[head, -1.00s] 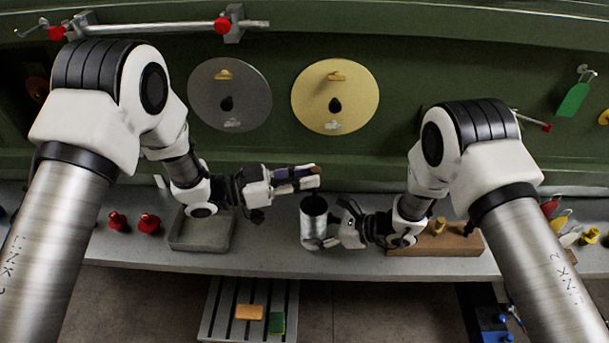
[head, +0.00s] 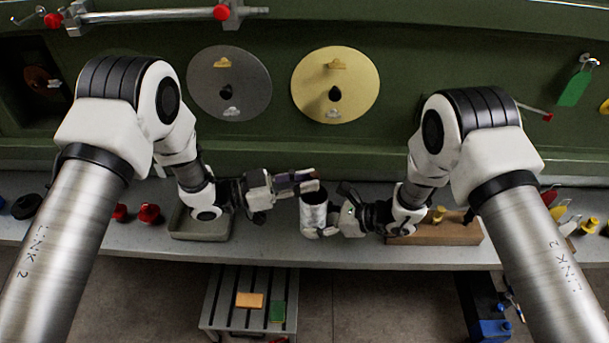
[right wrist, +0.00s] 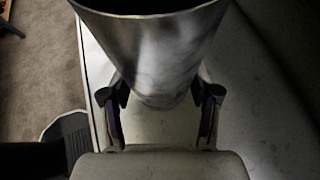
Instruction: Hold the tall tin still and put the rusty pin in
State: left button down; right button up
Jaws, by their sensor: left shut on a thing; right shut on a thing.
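The tall tin (head: 314,216) is a silver metal cylinder standing upright at the front of the grey bench. My right gripper (head: 322,234) is shut on it low down from the right. In the right wrist view the tin (right wrist: 160,50) rises between the two fingers of the gripper (right wrist: 162,108), and its dark opening shows at the top edge. My left gripper (head: 308,181) is shut just above the tin's mouth, reaching in from the left. The rusty pin it holds is mostly hidden; only a small brownish bit (head: 315,174) shows at the fingertips.
A grey tray (head: 200,230) lies under my left wrist. A wooden block (head: 455,233) with a yellow peg stands behind my right wrist. Red knobs (head: 149,213) sit at left. Grey and yellow discs (head: 336,85) hang on the green wall. A slatted stand (head: 225,318) is below the bench.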

pick_arm(q)
jog(key=shift+f, duration=0.15)
jog(key=c, duration=1)
grip_release()
pick_arm(e)
jog(key=o, duration=0.9)
pick_arm(q)
notch_tip(320, 180, up, 8)
